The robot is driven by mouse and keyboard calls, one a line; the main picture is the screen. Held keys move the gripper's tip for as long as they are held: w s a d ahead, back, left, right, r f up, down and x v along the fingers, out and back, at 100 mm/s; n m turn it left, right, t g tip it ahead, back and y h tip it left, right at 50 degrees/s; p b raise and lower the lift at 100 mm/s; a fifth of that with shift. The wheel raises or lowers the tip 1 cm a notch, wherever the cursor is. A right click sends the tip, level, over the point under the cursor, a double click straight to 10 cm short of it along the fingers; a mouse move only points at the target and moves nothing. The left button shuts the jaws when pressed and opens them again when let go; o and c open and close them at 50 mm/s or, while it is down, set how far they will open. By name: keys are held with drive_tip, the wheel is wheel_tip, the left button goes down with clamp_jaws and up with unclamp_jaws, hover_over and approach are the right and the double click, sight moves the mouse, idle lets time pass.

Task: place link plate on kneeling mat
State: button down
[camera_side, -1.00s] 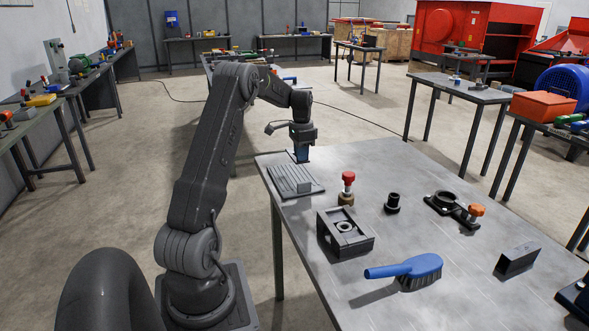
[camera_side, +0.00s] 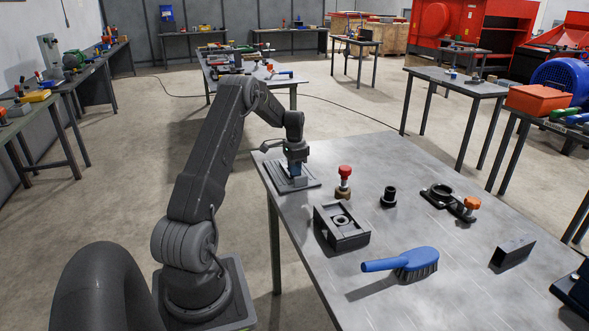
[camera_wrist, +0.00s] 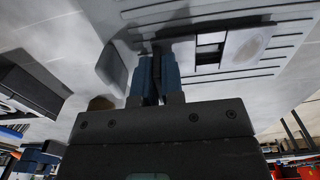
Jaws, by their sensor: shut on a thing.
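The kneeling mat (camera_side: 308,184) is a grey ribbed pad lying flat at the table's left back corner. Its ribbed surface (camera_wrist: 290,25) also fills the upper right of the wrist view. My gripper (camera_side: 295,172), with blue fingers, is low over the mat. In the wrist view the fingers (camera_wrist: 155,78) are shut on a thin dark piece, taken to be the link plate (camera_wrist: 156,60). Most of it is hidden between the fingers.
A red-knobbed brass part (camera_side: 344,180) stands just right of the mat. Beyond are a grey block with a round recess (camera_side: 342,232), a black bushing (camera_side: 389,197), an orange-knobbed clamp (camera_side: 466,208), a blue brush (camera_side: 405,262) and a dark block (camera_side: 513,252). Bare tabletop lies between them.

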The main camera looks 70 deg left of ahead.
drive_tip(key=c, duration=1.7)
unclamp_jaws()
drive_tip(key=shift+f, duration=0.15)
drive_tip(key=o, duration=0.5)
drive_tip(key=shift+c, duration=0.2)
